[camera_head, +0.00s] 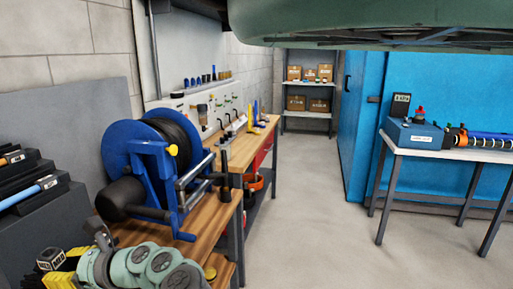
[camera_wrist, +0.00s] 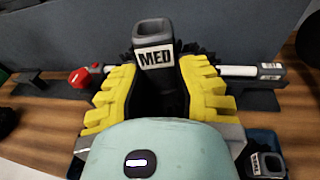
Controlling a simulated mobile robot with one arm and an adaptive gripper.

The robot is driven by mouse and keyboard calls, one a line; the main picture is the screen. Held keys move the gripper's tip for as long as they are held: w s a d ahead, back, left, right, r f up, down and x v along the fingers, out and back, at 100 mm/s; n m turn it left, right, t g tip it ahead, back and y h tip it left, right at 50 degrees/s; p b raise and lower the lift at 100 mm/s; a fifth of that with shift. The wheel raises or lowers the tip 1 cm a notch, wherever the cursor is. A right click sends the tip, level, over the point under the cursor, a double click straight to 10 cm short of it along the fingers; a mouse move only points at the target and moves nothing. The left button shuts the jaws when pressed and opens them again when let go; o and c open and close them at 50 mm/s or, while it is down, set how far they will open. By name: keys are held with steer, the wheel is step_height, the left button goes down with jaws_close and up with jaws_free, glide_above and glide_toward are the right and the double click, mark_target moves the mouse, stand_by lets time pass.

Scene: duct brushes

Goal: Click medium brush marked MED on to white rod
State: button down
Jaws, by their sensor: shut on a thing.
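My gripper (camera_wrist: 158,92) is shut on the medium brush (camera_wrist: 155,58), a dark piece with a white MED label and a square socket at its top end. Yellow ridged fingers press on both sides of it. In the head view, my gripper (camera_head: 70,264) and the brush (camera_head: 50,257) show at the lower left. The white rod (camera_wrist: 237,71) lies across the wrist view behind the brush, on dark supports. A red end piece (camera_wrist: 79,78) is at its left. The brush and fingers hide the rod's middle. I cannot tell if brush and rod touch.
Another dark socketed piece (camera_wrist: 267,165) sits in a blue tray at the wrist view's lower right. A blue cable reel (camera_head: 150,165) stands on the wooden bench (camera_head: 245,148). A table with a blue box (camera_head: 412,133) is at the right. The floor between is clear.

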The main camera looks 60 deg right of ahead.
steer(key=w+a+r+p, duration=0.25)
steer(key=r+p, duration=0.25)
steer(key=r, duration=0.3)
steer(key=w+a+r+p, duration=0.1)
steer(key=a+r+p, duration=0.25)
steer(key=r, duration=0.35)
steer(key=a+p, duration=0.1)
steer(key=a, duration=0.6)
step_height(320, 180, up, 34)
steer(key=p, duration=3.8)
steer(key=shift+w+f+h, duration=0.25)
steer(key=shift+w+h, duration=0.05)
steer(key=shift+d+f, duration=0.1)
steer(key=shift+f, duration=0.05)
